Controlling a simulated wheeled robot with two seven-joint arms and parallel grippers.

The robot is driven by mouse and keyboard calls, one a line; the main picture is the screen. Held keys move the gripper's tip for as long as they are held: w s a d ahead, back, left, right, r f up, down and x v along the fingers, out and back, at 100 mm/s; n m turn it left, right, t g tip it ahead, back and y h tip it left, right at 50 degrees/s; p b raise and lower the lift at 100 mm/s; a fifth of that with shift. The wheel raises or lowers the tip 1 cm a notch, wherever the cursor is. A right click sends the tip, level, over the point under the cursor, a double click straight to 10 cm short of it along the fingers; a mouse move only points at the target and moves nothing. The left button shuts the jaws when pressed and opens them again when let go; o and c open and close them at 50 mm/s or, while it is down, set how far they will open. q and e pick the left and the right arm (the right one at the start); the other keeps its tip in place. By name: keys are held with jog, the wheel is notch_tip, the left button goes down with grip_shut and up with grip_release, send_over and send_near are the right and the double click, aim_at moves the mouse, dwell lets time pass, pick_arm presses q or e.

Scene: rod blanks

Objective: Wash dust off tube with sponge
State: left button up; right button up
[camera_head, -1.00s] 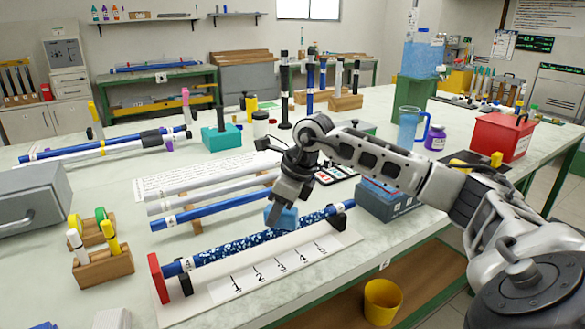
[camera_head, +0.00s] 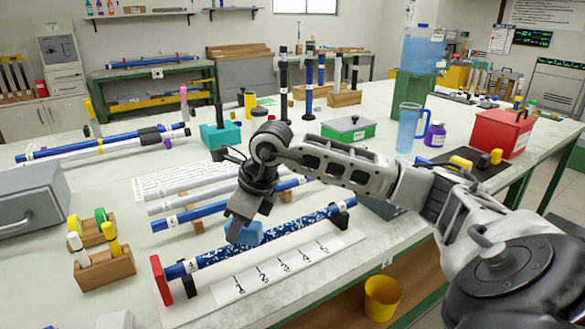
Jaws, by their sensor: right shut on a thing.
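The tube (camera_head: 300,224) is blue with white dust specks. It lies across black supports on a white board (camera_head: 318,258) numbered along its front, with a red stop (camera_head: 160,280) at the left end. My right gripper (camera_head: 240,226) is shut on the blue sponge (camera_head: 250,235), fingers pointing down. The sponge is at the tube around its middle, apparently touching it, and hides a short stretch of it. White specks show on the tube both left and right of the sponge. My left gripper is not in view.
Blue and white rods (camera_head: 180,221) lie on a rack just behind the board. Wooden holders with markers (camera_head: 104,266) stand at the left. A blue jug (camera_head: 409,128) and red box (camera_head: 500,134) stand at the right. My right arm covers part of the table.

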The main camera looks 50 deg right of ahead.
jog(key=shift+w+a+r+p, duration=0.1)
jog(key=shift+a+r+p, duration=0.1)
jog(key=shift+r+p, duration=0.15)
jog(key=shift+r, duration=0.85)
jog(key=shift+r+p, duration=0.35)
jog(key=shift+p, duration=0.15)
jog(key=shift+r+p, duration=0.5)
jog(key=shift+r, duration=0.2)
jog(key=shift+r+p, duration=1.05)
jog(key=shift+r, duration=0.6)
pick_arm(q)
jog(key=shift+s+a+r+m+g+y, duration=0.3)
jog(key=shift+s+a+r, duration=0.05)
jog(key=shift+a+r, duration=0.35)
pick_arm(e)
jog(key=shift+r, duration=0.15)
